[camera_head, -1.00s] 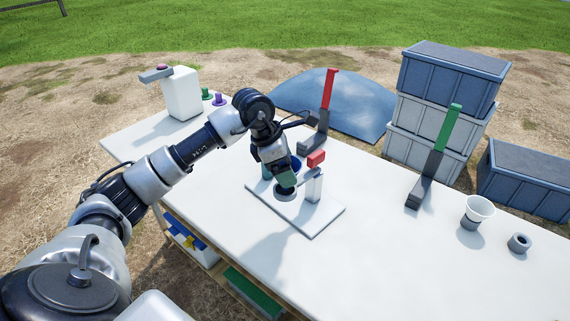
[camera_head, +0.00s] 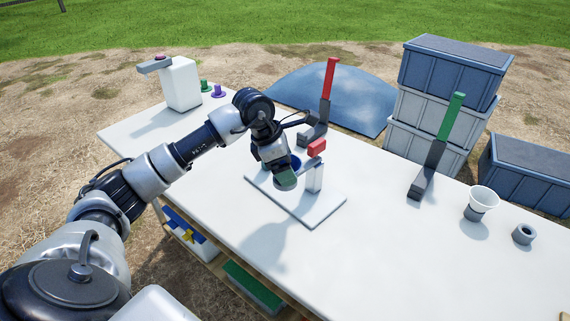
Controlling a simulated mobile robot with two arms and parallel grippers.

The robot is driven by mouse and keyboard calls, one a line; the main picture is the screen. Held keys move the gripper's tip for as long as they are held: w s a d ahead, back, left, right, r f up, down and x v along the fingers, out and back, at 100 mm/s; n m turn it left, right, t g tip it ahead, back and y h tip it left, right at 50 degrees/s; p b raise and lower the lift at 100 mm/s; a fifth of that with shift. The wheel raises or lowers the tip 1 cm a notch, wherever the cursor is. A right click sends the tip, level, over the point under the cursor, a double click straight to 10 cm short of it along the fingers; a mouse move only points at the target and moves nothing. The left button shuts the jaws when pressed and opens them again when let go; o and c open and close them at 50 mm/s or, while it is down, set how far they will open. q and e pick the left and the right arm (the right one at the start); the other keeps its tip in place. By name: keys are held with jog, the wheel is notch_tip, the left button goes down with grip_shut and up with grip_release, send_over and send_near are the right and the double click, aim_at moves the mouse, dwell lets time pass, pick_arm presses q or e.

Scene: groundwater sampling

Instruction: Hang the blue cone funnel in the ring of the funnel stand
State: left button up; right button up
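The funnel stand has a pale base plate (camera_head: 318,216), a white post (camera_head: 314,178) and a red block (camera_head: 316,147) at the top. A blue rounded thing, likely the blue cone funnel (camera_head: 295,162), shows in part between my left gripper and the post. Its cone is mostly hidden, and I cannot tell whether it sits in the ring. My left gripper (camera_head: 286,181) points down over the base plate, with a green fingertip showing. The arm hides its grip, so I cannot tell whether it is open or shut. My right gripper is not in view.
A red-handled tool (camera_head: 328,82) stands behind the stand and a green-handled one (camera_head: 449,116) to the right. A white cup (camera_head: 484,200) and a grey ring (camera_head: 523,234) are farther right. A white jug (camera_head: 181,84) is back left. The front table is clear.

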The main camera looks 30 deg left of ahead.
pick_arm(q)
jog(key=shift+f, duration=0.25)
jog(key=o, duration=0.8)
jog(key=v, duration=1.1)
jog(key=shift+d, duration=0.1)
